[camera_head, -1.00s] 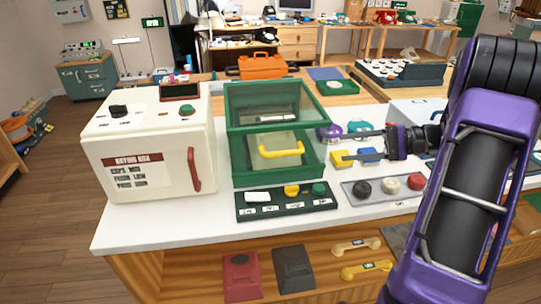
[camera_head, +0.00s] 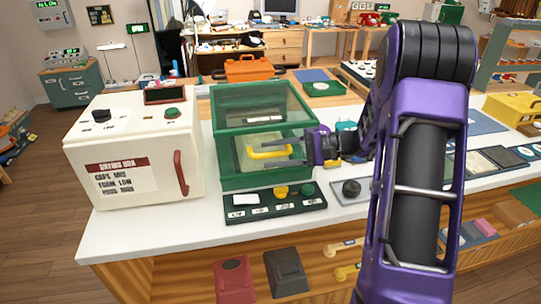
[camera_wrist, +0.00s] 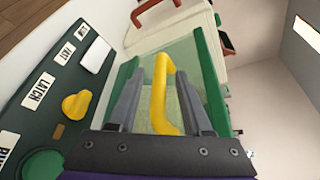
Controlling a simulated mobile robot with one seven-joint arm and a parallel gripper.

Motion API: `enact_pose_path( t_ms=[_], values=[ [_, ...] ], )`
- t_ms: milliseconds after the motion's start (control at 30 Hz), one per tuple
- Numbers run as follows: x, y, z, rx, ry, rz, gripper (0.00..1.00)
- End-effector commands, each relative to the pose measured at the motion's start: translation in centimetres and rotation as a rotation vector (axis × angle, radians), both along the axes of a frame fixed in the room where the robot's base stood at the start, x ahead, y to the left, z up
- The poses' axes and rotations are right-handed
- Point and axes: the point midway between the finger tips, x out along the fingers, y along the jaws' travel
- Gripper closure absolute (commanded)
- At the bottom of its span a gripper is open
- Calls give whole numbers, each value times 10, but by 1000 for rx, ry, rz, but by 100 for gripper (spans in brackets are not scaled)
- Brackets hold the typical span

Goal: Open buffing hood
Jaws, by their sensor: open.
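The buffing hood (camera_head: 228,183) is a green box with clear panels on the white counter. Its yellow handle (camera_head: 270,152) sticks out from the front panel. My gripper (camera_head: 303,151) is at the front right of the hood with its fingers pointing at the handle. In the wrist view the open fingers (camera_wrist: 158,100) lie on either side of the yellow handle (camera_wrist: 158,95), with a gap visible on the left; contact on the right is unclear. A dark control panel (camera_head: 275,203) with a white switch, a yellow knob and a green button lies in front; one label reads LATCH.
A white drying box (camera_head: 135,150) with a red handle stands close to the left of the hood. A grey panel with a black knob (camera_head: 351,188) lies to the right, partly behind my arm. An orange toolbox (camera_head: 247,69) is behind.

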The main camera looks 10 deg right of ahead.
Motion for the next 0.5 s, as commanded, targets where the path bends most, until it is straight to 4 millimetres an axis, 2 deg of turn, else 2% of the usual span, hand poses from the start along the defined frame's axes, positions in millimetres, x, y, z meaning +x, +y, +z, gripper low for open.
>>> enact_pose_path(
  t_ms=[133, 400, 500],
  values=[
    [3, 8, -2, 0, 1, -1, 50],
    [3, 9, -2, 0, 1, -1, 50],
    [3, 9, -2, 0, 1, -1, 67]
  ],
)
